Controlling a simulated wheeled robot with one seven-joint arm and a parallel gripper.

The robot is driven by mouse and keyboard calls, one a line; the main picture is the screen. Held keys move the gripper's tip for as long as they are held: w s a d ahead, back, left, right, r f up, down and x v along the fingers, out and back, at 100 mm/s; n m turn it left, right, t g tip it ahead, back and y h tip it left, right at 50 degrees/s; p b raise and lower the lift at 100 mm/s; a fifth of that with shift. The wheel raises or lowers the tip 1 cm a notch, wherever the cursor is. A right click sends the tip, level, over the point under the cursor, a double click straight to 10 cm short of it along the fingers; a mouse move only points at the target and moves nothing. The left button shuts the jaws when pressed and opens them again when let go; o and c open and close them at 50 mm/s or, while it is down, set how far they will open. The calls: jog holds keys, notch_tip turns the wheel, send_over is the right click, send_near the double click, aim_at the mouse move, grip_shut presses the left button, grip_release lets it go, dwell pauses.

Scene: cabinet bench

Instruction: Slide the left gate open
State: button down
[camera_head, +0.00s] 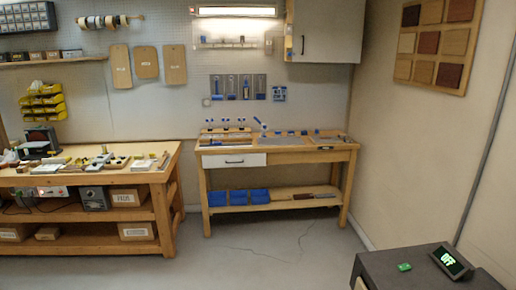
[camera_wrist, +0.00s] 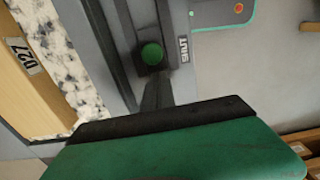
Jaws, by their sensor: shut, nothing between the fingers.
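In the wrist view, a round green knob (camera_wrist: 152,54) sits in a dark upright channel (camera_wrist: 157,92) on a grey frame. A label reading SHUT (camera_wrist: 184,49) is just right of the knob. I cannot tell which part is the left gate. My gripper (camera_wrist: 165,120), wide and green with a black front edge, fills the lower middle. It is shut and empty, below the knob in the picture and apart from it. It hides the lower end of the channel. I cannot make out the gate or my gripper in the head view.
In the wrist view, a speckled panel (camera_wrist: 62,55) and a wooden strip (camera_wrist: 25,85) with a number tag are at left. The head view shows workbenches (camera_head: 280,157) and a grey cabinet with an OFF display (camera_head: 452,262).

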jog(key=shift+s+d+p, duration=0.2)
jog(key=shift+s+p, duration=0.1)
jog(key=shift+s, duration=1.7)
jog(key=shift+s+d+p, duration=0.15)
jog(key=shift+s+p, duration=0.1)
jog(key=shift+s, duration=1.75)
jog(key=shift+w, duration=0.65)
notch_tip(320, 180, up, 8)
jog(key=p, duration=0.6)
